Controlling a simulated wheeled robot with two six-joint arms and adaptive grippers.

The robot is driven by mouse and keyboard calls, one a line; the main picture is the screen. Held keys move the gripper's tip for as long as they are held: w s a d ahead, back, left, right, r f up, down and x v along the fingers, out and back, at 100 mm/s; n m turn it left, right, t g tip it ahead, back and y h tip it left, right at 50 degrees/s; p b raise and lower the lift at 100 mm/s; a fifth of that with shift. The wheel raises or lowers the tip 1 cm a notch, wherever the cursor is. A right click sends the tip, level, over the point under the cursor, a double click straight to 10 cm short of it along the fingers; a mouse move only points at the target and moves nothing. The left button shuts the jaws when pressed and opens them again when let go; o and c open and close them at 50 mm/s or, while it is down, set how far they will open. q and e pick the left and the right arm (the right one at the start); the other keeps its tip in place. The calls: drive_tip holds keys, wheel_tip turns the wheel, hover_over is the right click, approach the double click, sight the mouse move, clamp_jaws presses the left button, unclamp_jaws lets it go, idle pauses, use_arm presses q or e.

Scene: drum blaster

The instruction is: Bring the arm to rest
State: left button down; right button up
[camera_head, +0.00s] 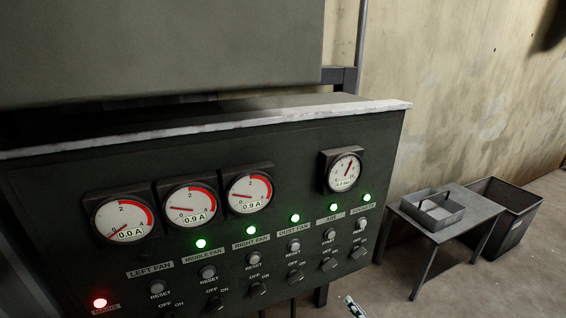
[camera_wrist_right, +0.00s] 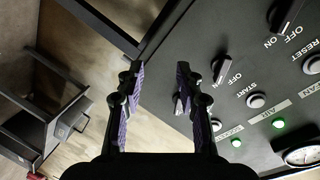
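My right gripper (camera_head: 354,306) shows only as a small tip at the bottom edge of the head view, below the right end of the control panel (camera_head: 295,160). In the right wrist view, my right gripper (camera_wrist_right: 157,82) is open, its two fingers well apart with nothing held between them. A black rotary switch (camera_wrist_right: 180,104) of the panel is close beside the right-hand finger, partly hidden by it; I cannot tell whether they touch. Another switch (camera_wrist_right: 221,68) is farther right. My left gripper is in neither view.
Several gauges line the panel. A small metal table (camera_head: 455,228) with a tray (camera_head: 431,220) and a dark bin (camera_head: 519,232) stand to the right. Floor shows between panel and table.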

drive_tip(key=s+d+f+n+g+h+p, duration=0.1)
drive_tip(key=s+d+f+g, duration=0.1)
drive_tip(key=s+f, duration=0.5)
drive_tip(key=s+d+f+n+g+h+p, duration=0.1)
drive_tip(key=s+d+f+g, duration=0.15)
drive_tip(key=f, duration=0.75)
drive_tip(key=s+d+f+n+g+h+p, duration=0.1)
drive_tip(key=s+f+g+h, duration=0.15)
drive_tip(key=s+f, duration=0.5)
drive_tip(key=s+f+n+g+p, duration=0.1)
drive_tip(key=s+f, duration=0.5)
drive_tip(key=s, duration=0.6)
drive_tip(key=s+f+n+g+p, duration=0.1)
drive_tip(key=s+f+n+g, duration=0.3)
drive_tip(key=s, duration=0.8)
wheel_tip(320, 180, down, 2)
drive_tip(key=shift+a+f+g+h, duration=0.15)
drive_tip(key=shift+g+h, duration=0.2)
drive_tip(key=shift+g, duration=0.65)
